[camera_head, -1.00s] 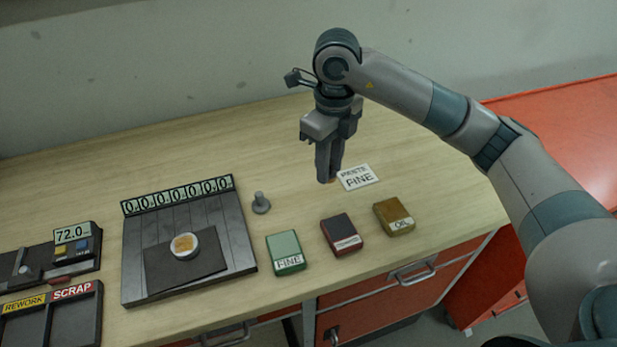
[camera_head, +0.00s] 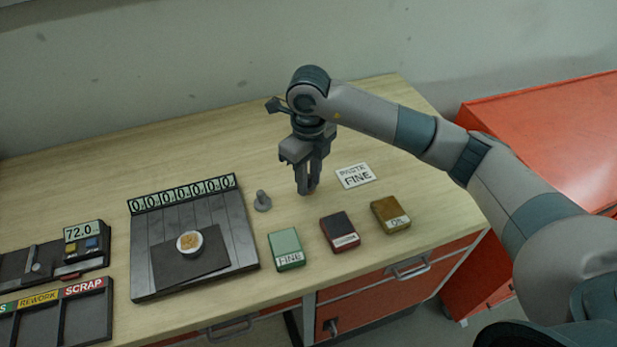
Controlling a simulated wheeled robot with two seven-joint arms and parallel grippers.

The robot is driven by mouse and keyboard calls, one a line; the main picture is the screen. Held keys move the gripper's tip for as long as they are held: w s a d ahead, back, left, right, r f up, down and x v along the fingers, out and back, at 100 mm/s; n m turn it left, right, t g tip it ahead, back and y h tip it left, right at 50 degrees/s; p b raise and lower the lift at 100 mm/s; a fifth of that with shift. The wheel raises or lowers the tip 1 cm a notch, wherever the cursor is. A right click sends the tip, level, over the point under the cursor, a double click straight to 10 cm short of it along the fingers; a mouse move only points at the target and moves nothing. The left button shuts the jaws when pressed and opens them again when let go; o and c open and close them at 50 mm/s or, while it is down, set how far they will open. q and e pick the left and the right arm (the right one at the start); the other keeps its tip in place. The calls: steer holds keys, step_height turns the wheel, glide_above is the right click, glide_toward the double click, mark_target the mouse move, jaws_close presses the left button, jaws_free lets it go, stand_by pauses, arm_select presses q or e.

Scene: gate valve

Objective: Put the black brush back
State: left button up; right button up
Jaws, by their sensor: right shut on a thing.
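My right gripper (camera_head: 307,191) points down just above the wooden bench, between the small grey peg and the white card. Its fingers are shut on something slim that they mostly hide. A small brownish bit shows at the fingertips. It fits the black brush, but I cannot make out its shape. I see no other brush on the bench. A short grey peg with a round base (camera_head: 262,202) stands left of the gripper. A white card reading FINE (camera_head: 355,175) lies to the right. My left gripper is not in view.
Green (camera_head: 286,248), dark red (camera_head: 340,232) and brown (camera_head: 391,214) blocks line the bench front. A dark slatted board (camera_head: 150,235) with a number strip holds a small round dish (camera_head: 189,243). Labelled trays (camera_head: 60,312) stand at left. The bench behind the gripper is clear.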

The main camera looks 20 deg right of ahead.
steer(key=shift+f, duration=0.55)
steer(key=shift+f, duration=0.15)
steer(key=o, duration=1.1)
steer(key=shift+r, duration=0.2)
